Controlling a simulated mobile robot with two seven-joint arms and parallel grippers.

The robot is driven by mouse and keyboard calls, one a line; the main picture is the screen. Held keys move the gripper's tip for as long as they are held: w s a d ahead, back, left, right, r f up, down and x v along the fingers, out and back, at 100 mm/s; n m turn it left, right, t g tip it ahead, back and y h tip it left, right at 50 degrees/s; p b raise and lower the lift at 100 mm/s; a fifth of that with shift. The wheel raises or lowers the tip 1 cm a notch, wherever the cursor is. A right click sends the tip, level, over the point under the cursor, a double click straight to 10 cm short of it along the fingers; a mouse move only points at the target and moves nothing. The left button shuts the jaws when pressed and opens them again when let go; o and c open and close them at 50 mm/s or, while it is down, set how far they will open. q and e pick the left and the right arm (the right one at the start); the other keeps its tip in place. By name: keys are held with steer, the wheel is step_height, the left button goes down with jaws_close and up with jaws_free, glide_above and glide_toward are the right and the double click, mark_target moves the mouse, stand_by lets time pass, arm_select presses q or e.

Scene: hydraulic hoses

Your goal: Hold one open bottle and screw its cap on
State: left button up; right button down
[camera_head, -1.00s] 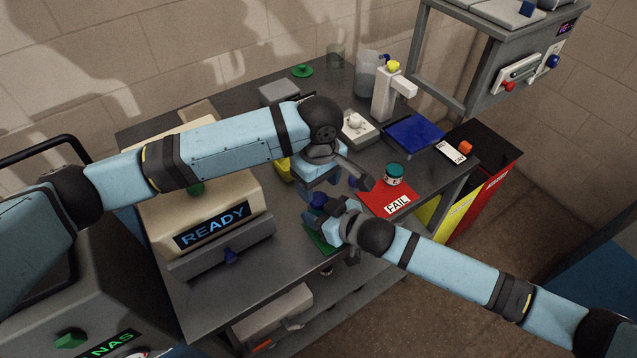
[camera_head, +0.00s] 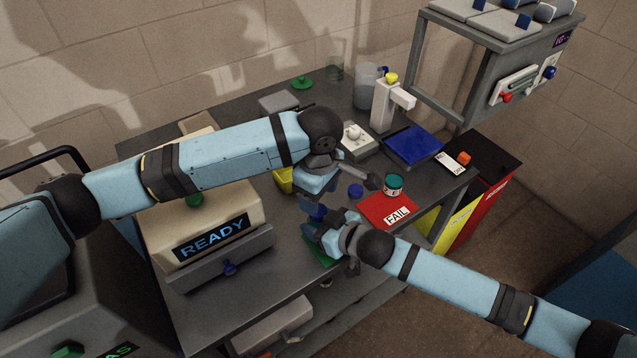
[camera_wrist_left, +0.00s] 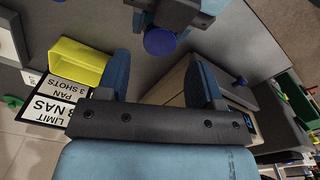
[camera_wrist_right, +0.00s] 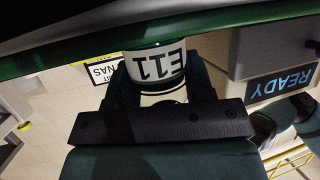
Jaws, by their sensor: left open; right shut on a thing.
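My right gripper (camera_head: 316,222) is shut on a bottle (camera_wrist_right: 160,65) with a white label reading E11. Its lower part sits between the fingers in the right wrist view. A blue round top (camera_wrist_left: 160,42) shows in front of the right gripper in the left wrist view; it also shows in the head view (camera_head: 317,212). I cannot tell how firmly this blue piece sits on the bottle. My left gripper (camera_wrist_left: 158,75) is open and empty, its fingers either side of and short of the blue top. Another blue round piece (camera_head: 356,191) lies on the table beside the red FAIL mat.
The red FAIL mat (camera_head: 375,208) has a teal-capped jar (camera_head: 393,184) at its back edge. A READY machine (camera_head: 165,215) stands left. A blue tray (camera_head: 413,143), a white dispenser (camera_head: 385,105) and a yellow bin (camera_wrist_left: 75,62) are nearby. A green mat (camera_head: 318,252) lies under the right gripper.

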mark_target(318, 224)
arm_select(q)
steer(key=shift+f, duration=2.5)
steer(key=c, duration=0.9)
steer(key=shift+m, duration=1.6)
steer(key=shift+c, duration=0.3)
steer(key=o, duration=1)
